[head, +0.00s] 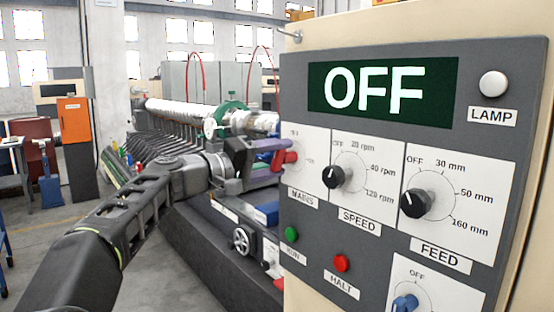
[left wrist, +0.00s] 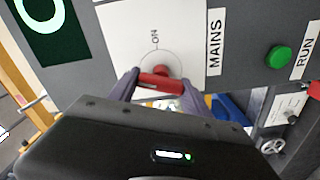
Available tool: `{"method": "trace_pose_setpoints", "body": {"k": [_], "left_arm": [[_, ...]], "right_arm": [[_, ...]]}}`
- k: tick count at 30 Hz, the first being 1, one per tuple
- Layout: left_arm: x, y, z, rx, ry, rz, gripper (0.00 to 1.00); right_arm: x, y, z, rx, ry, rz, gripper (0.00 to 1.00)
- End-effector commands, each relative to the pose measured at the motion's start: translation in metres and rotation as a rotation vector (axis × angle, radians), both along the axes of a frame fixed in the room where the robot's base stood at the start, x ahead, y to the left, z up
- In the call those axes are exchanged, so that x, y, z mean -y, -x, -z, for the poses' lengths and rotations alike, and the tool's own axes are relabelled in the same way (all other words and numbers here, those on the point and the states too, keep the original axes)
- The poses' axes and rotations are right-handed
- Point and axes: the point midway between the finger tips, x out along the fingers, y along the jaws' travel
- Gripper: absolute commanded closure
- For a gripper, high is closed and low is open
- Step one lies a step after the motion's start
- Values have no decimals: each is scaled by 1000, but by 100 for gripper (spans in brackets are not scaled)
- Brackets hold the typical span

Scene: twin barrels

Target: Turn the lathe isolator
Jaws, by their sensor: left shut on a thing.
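The lathe isolator is the red MAINS knob (head: 288,158) at the left edge of the dark grey control panel (head: 478,60). The display (head: 383,86) reads OFF. My left gripper (head: 273,156) reaches in from the left and is shut on the red knob. In the left wrist view the knob (left wrist: 161,82) lies between the fingers of my gripper (left wrist: 160,90). Its bar runs crosswise there, in line with the panel's vertical. The ON mark is off to the side of the bar; the OFF mark is hidden in that view. My right gripper is not in view.
The speed dial (head: 334,177) and feed dial (head: 414,203) stand right of the isolator. A green RUN button (head: 291,234) and red HALT button (head: 341,263) are below. The lamp (head: 493,84) looks white. The lathe (head: 190,110) stretches behind my arm.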

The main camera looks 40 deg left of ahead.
Motion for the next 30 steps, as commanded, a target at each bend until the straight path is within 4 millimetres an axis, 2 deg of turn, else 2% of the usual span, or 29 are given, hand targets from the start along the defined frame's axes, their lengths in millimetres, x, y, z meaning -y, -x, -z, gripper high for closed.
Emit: {"method": "trace_pose_setpoints", "body": {"k": [12,19,30], "left_arm": [[0,0,1,-90,300,0,84],[0,0,2,-110,367,0,84],[-1,0,2,-114,379,-1,84]], "right_arm": [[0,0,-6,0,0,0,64],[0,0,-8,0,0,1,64],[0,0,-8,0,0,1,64]]}}
